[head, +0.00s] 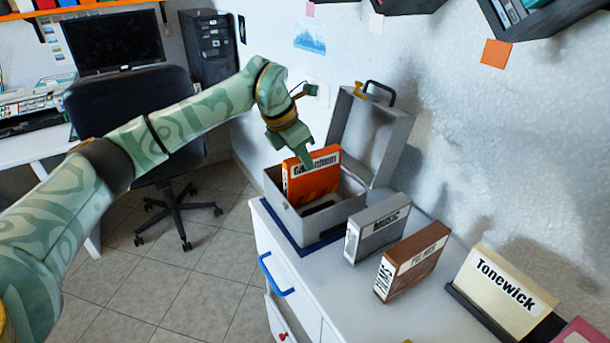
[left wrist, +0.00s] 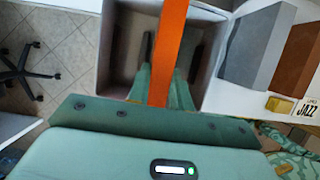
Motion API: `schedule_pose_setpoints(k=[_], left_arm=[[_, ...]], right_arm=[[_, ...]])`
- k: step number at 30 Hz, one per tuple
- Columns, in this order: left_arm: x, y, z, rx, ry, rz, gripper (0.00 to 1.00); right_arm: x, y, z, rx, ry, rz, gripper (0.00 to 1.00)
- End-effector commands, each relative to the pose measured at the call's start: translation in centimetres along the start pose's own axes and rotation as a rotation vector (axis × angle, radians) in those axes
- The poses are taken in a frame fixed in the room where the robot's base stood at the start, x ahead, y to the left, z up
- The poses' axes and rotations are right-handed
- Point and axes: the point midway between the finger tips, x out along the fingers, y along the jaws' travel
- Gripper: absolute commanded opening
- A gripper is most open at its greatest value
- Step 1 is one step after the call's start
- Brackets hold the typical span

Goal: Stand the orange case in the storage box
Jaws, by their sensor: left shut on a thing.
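The orange case (head: 312,177) is upright, with its lower part inside the grey storage box (head: 335,214). The box lid stands open at the back, against the wall. My left gripper (head: 309,163) is shut on the orange case near its top edge. In the left wrist view the orange case (left wrist: 167,50) shows as a narrow strip between the fingers (left wrist: 163,85), over the box's opening (left wrist: 126,50). The case's bottom edge is hidden by the box walls, so I cannot tell whether it touches the floor of the box. My right gripper is not in view.
The box stands on a blue mat (head: 300,241) on a white cabinet (head: 380,315). A grey case (head: 376,228) and a brown case (head: 411,261) stand close on its right. A cream case (head: 502,292) sits in a dark holder farther right. A desk chair (head: 135,115) is at left.

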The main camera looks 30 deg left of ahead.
Motion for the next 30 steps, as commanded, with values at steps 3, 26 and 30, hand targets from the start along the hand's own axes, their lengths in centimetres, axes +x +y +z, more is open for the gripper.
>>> schedule_pose_setpoints(k=[3, 26, 30], left_arm=[[1.8, 0.0, -0.8, 0.0, 0.003, -0.002, 0.0], [3.3, 0.0, -1.4, 0.001, 0.001, -0.001, 0.43], [2.5, 0.0, -1.3, 0.001, 0.0, 0.0, 0.43]], right_arm=[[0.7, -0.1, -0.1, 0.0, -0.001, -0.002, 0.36], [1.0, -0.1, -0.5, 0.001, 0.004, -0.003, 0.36], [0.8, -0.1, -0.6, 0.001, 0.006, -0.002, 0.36]])
